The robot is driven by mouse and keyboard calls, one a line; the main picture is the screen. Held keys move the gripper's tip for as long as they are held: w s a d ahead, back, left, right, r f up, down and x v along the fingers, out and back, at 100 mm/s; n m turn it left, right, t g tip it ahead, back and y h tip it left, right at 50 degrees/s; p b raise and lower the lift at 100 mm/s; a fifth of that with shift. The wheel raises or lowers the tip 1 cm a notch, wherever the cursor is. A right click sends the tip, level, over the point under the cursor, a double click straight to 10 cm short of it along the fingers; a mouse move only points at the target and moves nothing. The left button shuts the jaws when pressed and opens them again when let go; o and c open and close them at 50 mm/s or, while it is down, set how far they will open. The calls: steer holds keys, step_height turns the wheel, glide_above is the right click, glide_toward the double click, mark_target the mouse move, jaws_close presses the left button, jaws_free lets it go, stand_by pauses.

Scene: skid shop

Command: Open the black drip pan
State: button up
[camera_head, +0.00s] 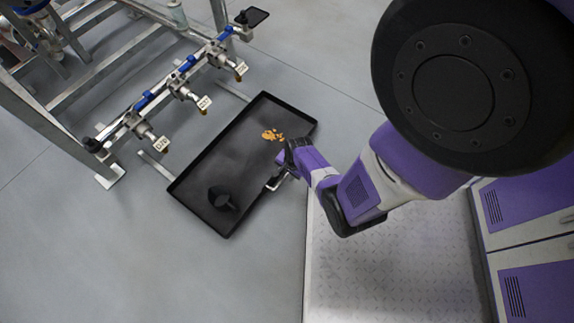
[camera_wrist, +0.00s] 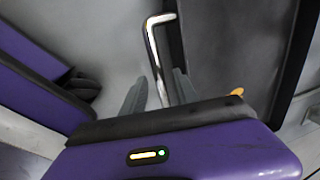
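The black drip pan (camera_head: 195,180) lies on the floor under a pipe frame, its inside visible. A thin metal handle (camera_head: 275,184) sticks out from its near right side. In the wrist view the pan (camera_wrist: 235,40) fills the upper right and the bright bent handle (camera_wrist: 152,50) runs down between my fingers. My gripper (camera_wrist: 160,82) is open, with one finger on each side of the handle and a gap showing between them. In the head view my gripper (camera_head: 285,162) is at the pan's right edge, partly hidden by my wrist.
Orange bits (camera_head: 272,135) and a black funnel-like piece (camera_head: 222,198) lie in the pan. A metal frame (camera_head: 100,75) with several tagged valves (camera_head: 184,93) stands at the upper left. Purple cabinets (camera_head: 530,215) stand at right. Grey floor (camera_head: 90,240) at lower left is clear.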

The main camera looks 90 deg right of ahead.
step_height(320, 180, up, 8)
steer(key=s+p, duration=0.1)
steer(key=p, duration=0.3)
steer(key=shift+s+a+f+p, duration=0.15)
steer(key=shift+a+f+p, duration=0.05)
steer(key=shift+a+p, duration=0.2)
